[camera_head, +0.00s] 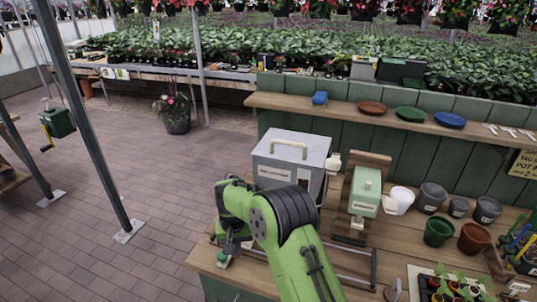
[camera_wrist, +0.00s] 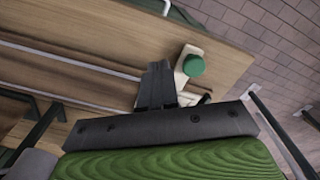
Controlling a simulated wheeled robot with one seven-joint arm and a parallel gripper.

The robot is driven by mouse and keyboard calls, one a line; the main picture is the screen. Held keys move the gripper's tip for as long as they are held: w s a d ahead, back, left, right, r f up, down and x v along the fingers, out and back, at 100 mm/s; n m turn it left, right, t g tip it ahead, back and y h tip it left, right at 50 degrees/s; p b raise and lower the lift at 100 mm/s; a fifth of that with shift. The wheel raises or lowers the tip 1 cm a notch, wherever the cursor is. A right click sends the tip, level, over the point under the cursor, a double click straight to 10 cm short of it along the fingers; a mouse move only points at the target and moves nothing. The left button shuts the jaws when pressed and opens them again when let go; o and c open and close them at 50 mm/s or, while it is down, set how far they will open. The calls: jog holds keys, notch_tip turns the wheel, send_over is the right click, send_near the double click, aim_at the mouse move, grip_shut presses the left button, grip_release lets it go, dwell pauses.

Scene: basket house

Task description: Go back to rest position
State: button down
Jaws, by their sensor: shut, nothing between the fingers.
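My gripper (camera_head: 232,246) is at the end of my green arm, over the left end of the wooden workbench (camera_head: 400,243). In the wrist view my gripper (camera_wrist: 157,85) shows its dark fingers together with nothing between them. Just beside the fingertips is a small pale fixture with a round green knob (camera_wrist: 194,65), near the bench edge. The same green knob (camera_head: 222,258) shows just below the fingers in the head view. I cannot tell whether the fingers touch it.
A grey box with a handle (camera_head: 290,160) and a pale green device (camera_head: 365,190) stand behind my arm. Pots, including a green one (camera_head: 438,231), and a seedling tray (camera_head: 418,275) are on the right. Metal posts (camera_head: 85,120) stand left; the brick floor (camera_head: 150,180) is mostly open.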

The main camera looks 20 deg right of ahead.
jog(key=s+d+r+t, duration=0.1)
jog(key=s+d+r, duration=0.3)
jog(key=r, duration=0.5)
jog(key=s+d+r+t, duration=0.2)
jog(key=s+r, duration=0.5)
jog(key=r, duration=0.3)
jog(key=s+d+r+t, duration=0.1)
jog(key=s+d, duration=0.1)
jog(key=s, duration=0.8)
jog(key=s+d+r+t, duration=0.1)
jog(key=s+d+r, duration=0.1)
jog(key=s, duration=0.8)
jog(key=shift+s+n+t, duration=0.3)
jog(key=shift+s+n, duration=0.05)
jog(key=shift+n, duration=0.05)
